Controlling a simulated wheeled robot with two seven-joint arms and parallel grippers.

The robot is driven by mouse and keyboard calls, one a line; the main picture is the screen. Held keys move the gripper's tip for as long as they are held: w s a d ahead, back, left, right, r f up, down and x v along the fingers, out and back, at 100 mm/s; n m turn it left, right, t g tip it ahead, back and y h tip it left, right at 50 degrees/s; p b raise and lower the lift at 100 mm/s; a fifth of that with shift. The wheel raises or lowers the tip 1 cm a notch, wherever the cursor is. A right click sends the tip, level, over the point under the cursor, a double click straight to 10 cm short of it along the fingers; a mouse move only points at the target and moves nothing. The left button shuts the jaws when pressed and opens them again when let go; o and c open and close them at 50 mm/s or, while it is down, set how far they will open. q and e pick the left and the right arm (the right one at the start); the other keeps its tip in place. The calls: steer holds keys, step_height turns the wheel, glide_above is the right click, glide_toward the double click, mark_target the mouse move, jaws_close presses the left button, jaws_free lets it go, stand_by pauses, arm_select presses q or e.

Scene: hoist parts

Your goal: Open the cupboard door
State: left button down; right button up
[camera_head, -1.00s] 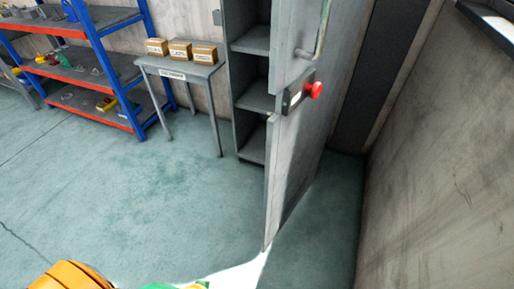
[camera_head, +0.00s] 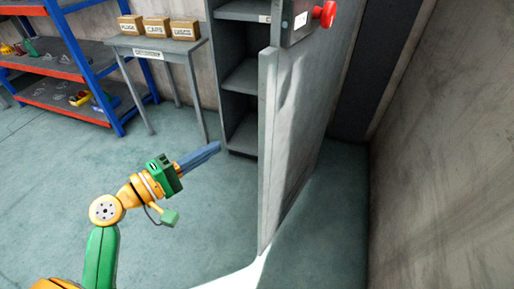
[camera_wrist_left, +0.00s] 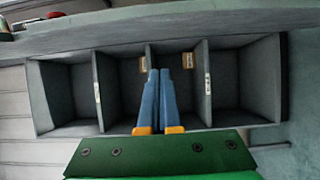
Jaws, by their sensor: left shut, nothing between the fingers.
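In the left wrist view the shut fingers (camera_wrist_left: 159,72) lie in front of the cupboard's open compartments (camera_wrist_left: 68,92). My right gripper is not in view.
A small grey table (camera_head: 150,46) with several cardboard boxes (camera_head: 157,27) stands left of the cupboard. A blue and orange shelf rack (camera_head: 88,70) is further left. A bare wall (camera_head: 440,150) bounds the right side. The floor between is clear.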

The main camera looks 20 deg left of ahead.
arm_select(q)
steer(key=w+d+p, duration=0.2)
steer(key=w+d, duration=0.5)
steer(key=d, duration=0.1)
steer(key=shift+w+d, duration=0.15)
steer(key=shift+d, duration=0.15)
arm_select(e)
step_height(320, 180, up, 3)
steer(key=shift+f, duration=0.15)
